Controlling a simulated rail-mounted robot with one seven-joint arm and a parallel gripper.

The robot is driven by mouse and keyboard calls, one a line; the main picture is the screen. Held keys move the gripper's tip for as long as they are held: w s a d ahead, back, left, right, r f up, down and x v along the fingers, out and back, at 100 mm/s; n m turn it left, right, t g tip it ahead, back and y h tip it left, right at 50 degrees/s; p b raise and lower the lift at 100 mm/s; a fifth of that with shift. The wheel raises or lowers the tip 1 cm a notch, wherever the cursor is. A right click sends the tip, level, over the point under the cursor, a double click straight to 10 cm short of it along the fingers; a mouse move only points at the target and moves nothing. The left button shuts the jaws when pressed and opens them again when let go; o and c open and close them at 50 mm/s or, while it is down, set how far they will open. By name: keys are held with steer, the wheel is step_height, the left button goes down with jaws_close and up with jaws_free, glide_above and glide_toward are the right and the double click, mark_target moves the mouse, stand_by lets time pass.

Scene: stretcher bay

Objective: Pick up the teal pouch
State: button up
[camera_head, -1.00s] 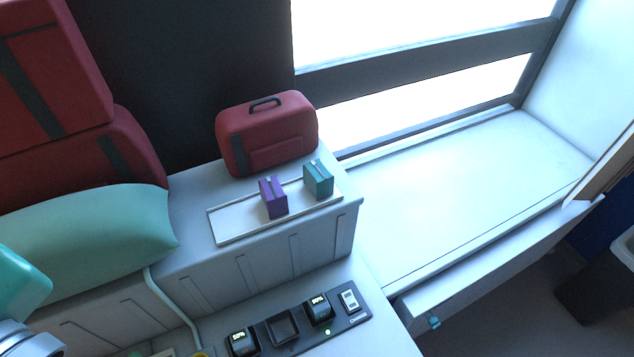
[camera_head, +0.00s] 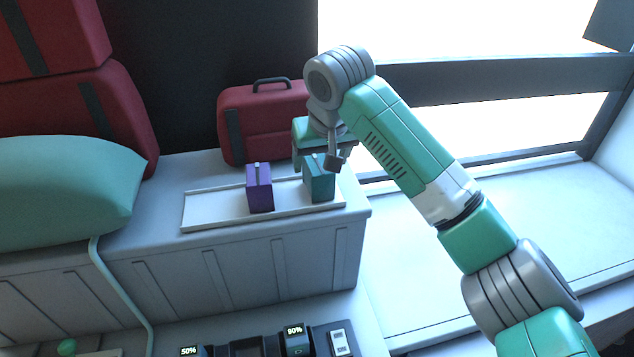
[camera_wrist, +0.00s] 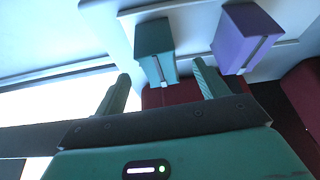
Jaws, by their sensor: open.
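The teal pouch (camera_head: 319,184) stands upright at the right end of a shallow white tray (camera_head: 212,212) on the counter. My gripper (camera_head: 324,163) is at its upper part in the head view and hides some of it. In the wrist view the teal pouch (camera_wrist: 155,48) lies ahead of the fingertips, in line with the gap between them. My gripper (camera_wrist: 161,70) is open with nothing held. I cannot tell whether a finger touches the pouch.
A purple pouch (camera_head: 259,188) stands close to the left on the same tray, and also shows in the wrist view (camera_wrist: 243,40). A red case (camera_head: 250,125) is behind the tray. A pale green pillow (camera_head: 65,190) lies at the left.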

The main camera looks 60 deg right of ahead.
mark_target(317, 163)
steer(key=x, duration=0.7)
steer(key=shift+w+d+f, duration=0.15)
steer(key=shift+d+f, duration=0.05)
steer(key=shift+d, duration=0.1)
steer(key=c, duration=1.2)
step_height(317, 163, up, 4)
steer(key=shift+a+f, duration=0.15)
steer(key=s+a, duration=0.2)
steer(key=a, duration=0.2)
steer(key=s+a+r, duration=0.1)
steer(key=s+a, duration=0.2)
steer(key=a, duration=0.2)
steer(key=s+a, duration=0.2)
steer(key=a, duration=0.3)
steer(key=shift+s+r, duration=0.2)
steer(key=shift+s, duration=0.1)
